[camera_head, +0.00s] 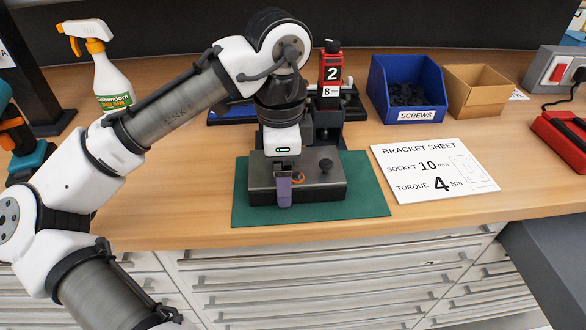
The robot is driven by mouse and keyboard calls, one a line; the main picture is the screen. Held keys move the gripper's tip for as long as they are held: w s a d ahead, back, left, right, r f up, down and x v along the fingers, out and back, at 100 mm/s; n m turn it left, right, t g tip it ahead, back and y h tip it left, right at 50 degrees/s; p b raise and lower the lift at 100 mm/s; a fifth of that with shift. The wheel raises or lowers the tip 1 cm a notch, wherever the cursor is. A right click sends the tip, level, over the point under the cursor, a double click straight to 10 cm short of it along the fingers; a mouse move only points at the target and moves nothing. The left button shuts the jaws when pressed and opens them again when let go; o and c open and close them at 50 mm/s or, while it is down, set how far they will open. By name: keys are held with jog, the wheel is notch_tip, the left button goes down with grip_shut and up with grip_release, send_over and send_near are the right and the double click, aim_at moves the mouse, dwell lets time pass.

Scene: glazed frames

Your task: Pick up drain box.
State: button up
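No object is marked as a drain box, and I cannot tell for sure which thing it is. A dark grey block-like fixture (325,188) with a black knob sits on a green mat (374,208) near the table's front edge. My gripper (283,178) points down over the left part of this fixture. A purple piece (284,193) shows right at my fingertips, in front of the fixture. I cannot tell whether it is held or part of the gripper. A small orange part lies just right of it. The finger gap is not clear.
Behind stand a red tool marked 2 (331,68), a blue screws bin (408,90) and a cardboard box (477,90). A spray bottle (112,85) stands at left. A bracket sheet (434,170) lies right of the mat. Bare tabletop lies left of the mat.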

jog(key=shift+r+p, duration=4.35)
jog(key=shift+p, duration=0.25)
jog(key=shift+s, duration=0.1)
